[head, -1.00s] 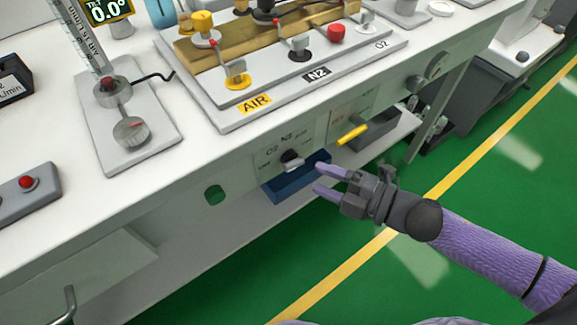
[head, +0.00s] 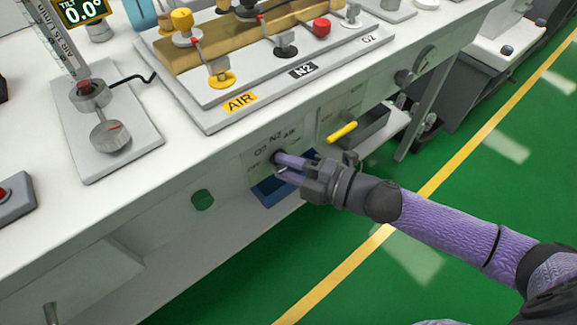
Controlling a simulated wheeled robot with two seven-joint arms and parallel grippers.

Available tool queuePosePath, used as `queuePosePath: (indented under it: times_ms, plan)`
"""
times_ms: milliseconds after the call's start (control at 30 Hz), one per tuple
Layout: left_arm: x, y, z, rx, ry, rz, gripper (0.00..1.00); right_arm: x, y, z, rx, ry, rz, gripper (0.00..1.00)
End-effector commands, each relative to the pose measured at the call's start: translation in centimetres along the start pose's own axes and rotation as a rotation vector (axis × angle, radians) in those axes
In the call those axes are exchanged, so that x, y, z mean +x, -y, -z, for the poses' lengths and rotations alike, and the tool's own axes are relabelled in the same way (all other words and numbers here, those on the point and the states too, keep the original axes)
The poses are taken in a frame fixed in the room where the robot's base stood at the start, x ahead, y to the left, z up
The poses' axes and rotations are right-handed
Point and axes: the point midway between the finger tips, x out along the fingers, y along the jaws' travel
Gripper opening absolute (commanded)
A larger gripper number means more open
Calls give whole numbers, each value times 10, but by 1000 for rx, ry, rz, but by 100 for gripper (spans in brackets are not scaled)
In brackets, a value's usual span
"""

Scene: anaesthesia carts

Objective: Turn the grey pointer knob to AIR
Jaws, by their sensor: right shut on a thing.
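The grey pointer knob (head: 276,157) sits on a small panel (head: 253,167) on the front face of the white bench. Labels O2, N2 and AIR (head: 290,134) run above it. My right gripper (head: 282,164) reaches in from the right, its purple fingers shut around the knob. The fingers hide most of the knob, so I cannot tell which label it points to. My left gripper is not in view.
A yellow lever handle (head: 342,132) sticks out from the bench front, right of the knob.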

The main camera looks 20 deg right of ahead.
Motion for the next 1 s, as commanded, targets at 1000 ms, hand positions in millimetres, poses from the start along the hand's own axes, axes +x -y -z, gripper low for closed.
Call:
queuePosePath:
  times_ms: [1000]
  plan:
    - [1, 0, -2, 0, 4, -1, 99, -2, 8, -3, 334, -56, -118, 0]
